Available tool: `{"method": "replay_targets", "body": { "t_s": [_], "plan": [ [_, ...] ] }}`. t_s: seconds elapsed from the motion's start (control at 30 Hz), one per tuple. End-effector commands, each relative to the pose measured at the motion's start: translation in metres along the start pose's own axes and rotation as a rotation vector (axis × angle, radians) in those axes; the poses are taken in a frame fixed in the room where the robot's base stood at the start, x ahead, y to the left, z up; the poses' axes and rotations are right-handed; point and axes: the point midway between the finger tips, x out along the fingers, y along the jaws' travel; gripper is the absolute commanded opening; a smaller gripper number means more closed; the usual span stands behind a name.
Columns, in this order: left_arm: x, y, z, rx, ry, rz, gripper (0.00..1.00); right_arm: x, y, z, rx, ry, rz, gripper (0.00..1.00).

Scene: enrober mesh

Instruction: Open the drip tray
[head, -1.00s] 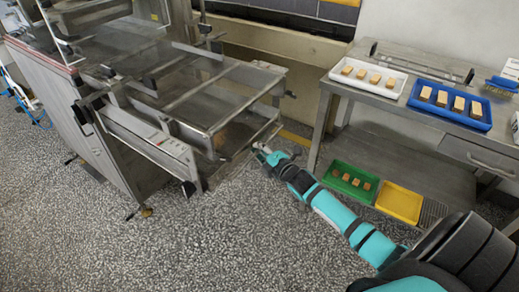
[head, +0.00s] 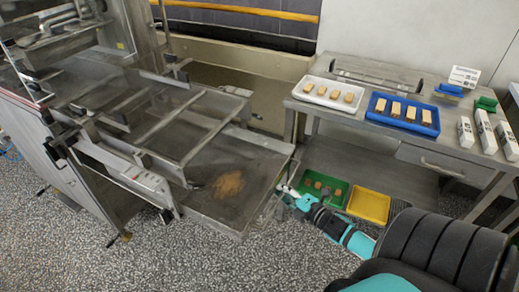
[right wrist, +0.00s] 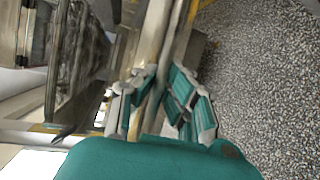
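The drip tray (head: 215,208) is a flat grey metal tray under the mesh frame of the machine. It sticks far out toward the right, and a brown stain (head: 229,183) shows on its floor. A thin bar handle (head: 291,170) runs along its outer right edge. My right gripper (head: 286,189) is at this edge, near the front corner. In the right wrist view the teal fingers (right wrist: 158,98) stand on both sides of a metal bar and appear closed on it; the exact contact is partly hidden. My left gripper is out of view.
A steel table (head: 360,130) stands at right with a white tray (head: 312,98) and a blue tray (head: 375,112) of small bars. Speckled floor in front is clear.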

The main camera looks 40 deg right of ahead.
Motion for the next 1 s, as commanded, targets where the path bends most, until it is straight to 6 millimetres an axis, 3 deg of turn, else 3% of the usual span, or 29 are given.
{"method": "replay_targets", "body": {
  "t_s": [0.2,0.5,0.7,1.0],
  "plan": [
    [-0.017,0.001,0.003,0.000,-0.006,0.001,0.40,-0.058,-0.011,0.024,-0.002,-0.002,-0.004,0.00],
    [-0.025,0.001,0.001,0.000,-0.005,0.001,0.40,-0.111,-0.022,0.046,-0.003,-0.001,0.002,0.00],
    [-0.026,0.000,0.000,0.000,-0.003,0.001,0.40,-0.124,-0.025,0.052,-0.004,0.000,0.005,0.00],
    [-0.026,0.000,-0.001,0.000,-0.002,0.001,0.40,-0.127,-0.026,0.053,-0.004,0.000,0.006,0.00]
  ]
}}
